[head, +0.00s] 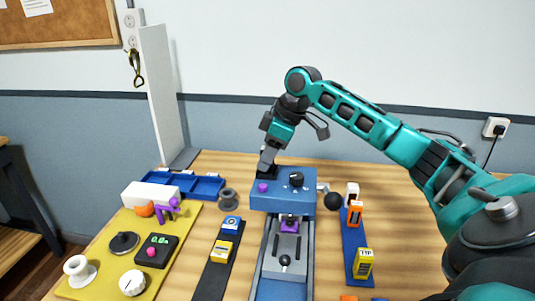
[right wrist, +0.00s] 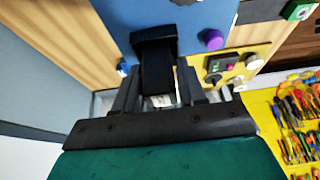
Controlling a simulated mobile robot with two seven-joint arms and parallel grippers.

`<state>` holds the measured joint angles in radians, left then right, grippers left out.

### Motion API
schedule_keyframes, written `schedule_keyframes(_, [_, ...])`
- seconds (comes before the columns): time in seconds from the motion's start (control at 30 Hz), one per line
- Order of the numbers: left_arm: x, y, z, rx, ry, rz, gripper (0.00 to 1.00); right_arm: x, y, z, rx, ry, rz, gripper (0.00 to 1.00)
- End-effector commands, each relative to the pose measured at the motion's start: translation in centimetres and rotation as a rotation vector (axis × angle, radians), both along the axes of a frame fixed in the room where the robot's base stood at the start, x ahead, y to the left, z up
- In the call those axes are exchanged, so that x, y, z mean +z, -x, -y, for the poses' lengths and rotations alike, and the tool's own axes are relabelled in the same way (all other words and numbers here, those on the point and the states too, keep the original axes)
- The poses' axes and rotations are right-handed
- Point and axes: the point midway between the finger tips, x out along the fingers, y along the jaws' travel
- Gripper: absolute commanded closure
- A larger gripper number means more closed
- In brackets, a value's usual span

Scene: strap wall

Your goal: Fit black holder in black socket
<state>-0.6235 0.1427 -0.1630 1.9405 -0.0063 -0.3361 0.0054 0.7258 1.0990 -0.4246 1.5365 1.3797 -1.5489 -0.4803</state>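My right gripper (head: 266,160) points down at the rear left corner of the blue machine housing (head: 283,203). In the right wrist view, my right gripper (right wrist: 157,92) has its fingers on both sides of a black holder (right wrist: 156,68) and appears shut on it. A wider black piece (right wrist: 155,40) lies at the holder's far end, against the blue housing; I cannot tell whether it is the socket's rim or part of the holder. In the head view a little black (head: 268,172) shows under the fingertips. How deep the holder sits is hidden. My left gripper is not in view.
The housing carries a purple knob (head: 263,188) and a black knob (head: 296,179); a black ball lever (head: 333,201) sticks out at its right. A yellow board (head: 105,260) with knobs, a blue tray (head: 206,187) and a blue strip (head: 357,240) with small boxes lie around.

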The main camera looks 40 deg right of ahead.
Motion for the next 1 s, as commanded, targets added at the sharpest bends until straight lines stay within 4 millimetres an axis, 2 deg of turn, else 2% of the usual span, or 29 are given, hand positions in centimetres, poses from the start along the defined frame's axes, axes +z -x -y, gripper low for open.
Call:
schedule_keyframes(0.03, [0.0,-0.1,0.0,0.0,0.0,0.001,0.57,0.0,0.0,0.0,0.0,-0.001,0.001,0.54])
schedule_keyframes(0.2, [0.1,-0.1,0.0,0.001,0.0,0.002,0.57,0.0,0.0,0.0,0.0,-0.001,0.001,0.38])
schedule_keyframes(0.43, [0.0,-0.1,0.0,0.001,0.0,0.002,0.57,0.1,0.0,0.0,0.0,-0.001,0.001,0.38])
schedule_keyframes(0.57, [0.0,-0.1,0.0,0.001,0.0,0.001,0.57,0.9,0.1,0.2,-0.002,0.0,0.002,0.38])
schedule_keyframes(1.0, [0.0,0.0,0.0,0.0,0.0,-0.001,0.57,9.1,2.7,2.2,-0.001,0.0,0.005,0.38])
